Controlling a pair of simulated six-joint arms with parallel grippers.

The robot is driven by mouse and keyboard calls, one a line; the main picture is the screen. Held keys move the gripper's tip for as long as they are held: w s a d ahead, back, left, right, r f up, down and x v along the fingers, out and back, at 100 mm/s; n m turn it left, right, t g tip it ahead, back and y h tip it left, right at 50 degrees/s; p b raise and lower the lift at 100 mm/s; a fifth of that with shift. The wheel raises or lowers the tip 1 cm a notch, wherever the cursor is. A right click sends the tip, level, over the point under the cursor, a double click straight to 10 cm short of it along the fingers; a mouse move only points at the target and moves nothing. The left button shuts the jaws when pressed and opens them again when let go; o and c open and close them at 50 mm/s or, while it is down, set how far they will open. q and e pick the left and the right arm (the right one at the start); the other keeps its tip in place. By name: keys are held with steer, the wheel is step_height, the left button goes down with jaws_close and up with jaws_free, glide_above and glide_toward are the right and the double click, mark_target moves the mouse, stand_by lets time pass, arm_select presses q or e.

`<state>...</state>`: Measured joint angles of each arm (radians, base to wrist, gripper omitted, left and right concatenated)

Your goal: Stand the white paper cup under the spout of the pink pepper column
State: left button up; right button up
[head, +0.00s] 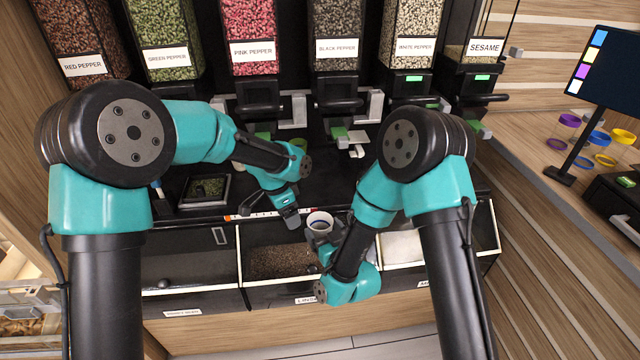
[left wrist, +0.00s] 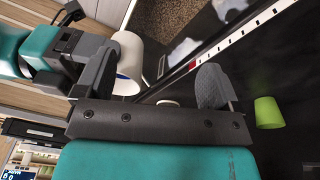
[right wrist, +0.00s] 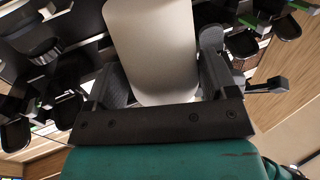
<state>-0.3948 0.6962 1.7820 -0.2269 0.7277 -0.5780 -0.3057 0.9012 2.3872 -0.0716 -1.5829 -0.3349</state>
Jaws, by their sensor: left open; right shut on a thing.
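The white paper cup (head: 320,219) is upright in my right gripper (head: 325,238), over the front bins. It fills the space between the jaws in the right wrist view (right wrist: 152,50) and also shows in the left wrist view (left wrist: 129,56). My left gripper (head: 272,207) is open and empty, just left of the cup. The pink pepper column (head: 250,35) stands at the back with its label and a black dispenser head (head: 259,92) below. Its spout is partly hidden by my left arm.
Other columns flank it, including green pepper (head: 165,58) and black pepper (head: 336,48). A green cup (left wrist: 267,112) stands on the black counter. A dark tray (head: 205,190) lies left. Open bins (head: 190,265) line the front. A screen (head: 605,68) stands right.

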arm_select(q)
steer(key=s+d+r+m+y, duration=0.2)
steer(key=d+r+m, duration=0.1)
steer(key=d+r, duration=0.6)
steer(key=shift+r+m, duration=0.4)
steer(key=shift+r, duration=0.45)
steer(key=shift+f, duration=0.1)
glide_toward(320, 218)
steer(key=s+f, duration=0.1)
steer(key=f, duration=0.1)
steer(key=s+f, duration=0.1)
steer(key=f, duration=0.1)
steer(key=s+f, duration=0.1)
steer(key=f, duration=0.1)
steer(key=shift+f, duration=0.35)
steer(key=shift+c, duration=0.3)
steer(key=c, duration=0.6)
steer(key=shift+c, duration=1)
arm_select(e)
steer(key=o, duration=0.8)
